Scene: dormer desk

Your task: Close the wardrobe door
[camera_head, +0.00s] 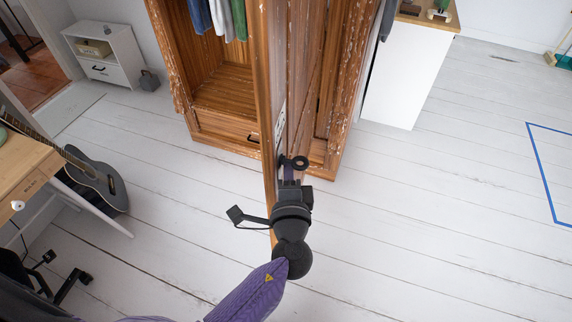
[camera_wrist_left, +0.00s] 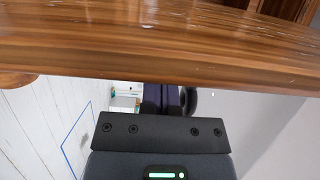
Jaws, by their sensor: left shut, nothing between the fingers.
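The wooden wardrobe (camera_head: 222,92) stands at the top middle of the head view. Its door (camera_head: 268,110) is open and seen almost edge-on, swung out toward me; the left compartment is uncovered. My left gripper (camera_head: 289,168) is shut and empty, close by the right face of the door near its free edge. I cannot tell whether it touches the door. In the left wrist view, the door (camera_wrist_left: 150,45) spans the upper part as a brown wooden band, and the gripper's fingers (camera_wrist_left: 172,100) show below it, partly hidden. My right gripper is not in view.
Clothes (camera_head: 220,18) hang inside the wardrobe. A guitar (camera_head: 98,178) and a desk (camera_head: 25,170) stand at the left. A white cabinet (camera_head: 402,80) stands right of the wardrobe. The white plank floor (camera_head: 430,220) is clear at the right, and also between guitar and door.

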